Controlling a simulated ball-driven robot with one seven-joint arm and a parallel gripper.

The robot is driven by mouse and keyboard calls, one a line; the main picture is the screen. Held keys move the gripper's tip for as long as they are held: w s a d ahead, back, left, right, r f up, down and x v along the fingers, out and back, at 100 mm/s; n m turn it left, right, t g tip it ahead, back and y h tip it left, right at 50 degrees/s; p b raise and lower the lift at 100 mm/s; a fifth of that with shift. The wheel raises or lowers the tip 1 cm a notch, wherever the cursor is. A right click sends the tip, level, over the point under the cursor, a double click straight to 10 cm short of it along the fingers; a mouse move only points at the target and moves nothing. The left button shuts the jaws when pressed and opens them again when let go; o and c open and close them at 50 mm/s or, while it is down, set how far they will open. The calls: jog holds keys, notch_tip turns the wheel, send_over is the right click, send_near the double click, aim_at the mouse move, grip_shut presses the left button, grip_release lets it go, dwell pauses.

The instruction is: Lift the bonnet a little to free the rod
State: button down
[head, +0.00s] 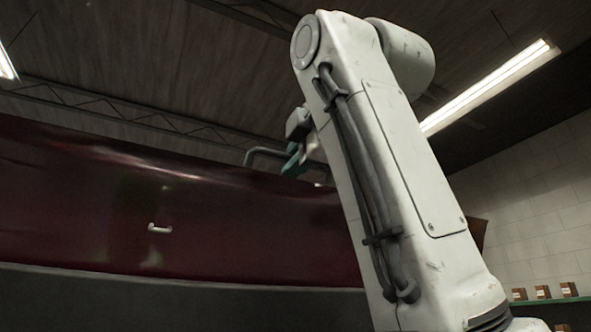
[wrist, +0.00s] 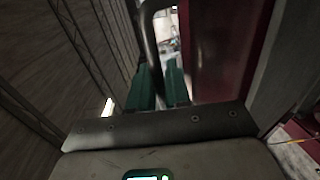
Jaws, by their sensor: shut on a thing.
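The dark red bonnet (head: 180,215) spans the left and middle of the head view, its upper edge high up. A grey bent bar handle (head: 264,152) shows at that edge. My gripper (head: 292,160), with green fingers, is there, partly hidden by my arm. In the wrist view, my gripper (wrist: 158,84) has its two green fingers on either side of the grey bar handle (wrist: 150,45), shut on it. The red bonnet (wrist: 215,50) runs along just right of the fingers. I cannot make out the rod in either view.
A small pale fitting (head: 160,228) sits on the bonnet's red face. Small boxes (head: 543,292) stand on a green shelf at the lower right. A ceiling light (head: 490,85) and roof trusses are overhead. My arm covers the middle right of the head view.

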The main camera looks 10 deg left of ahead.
jog(key=c, duration=1.3)
grip_release()
jog(key=b+v, duration=0.4)
jog(key=v, duration=0.6)
jog(key=shift+s+d, duration=0.2)
jog(key=shift+s, duration=0.05)
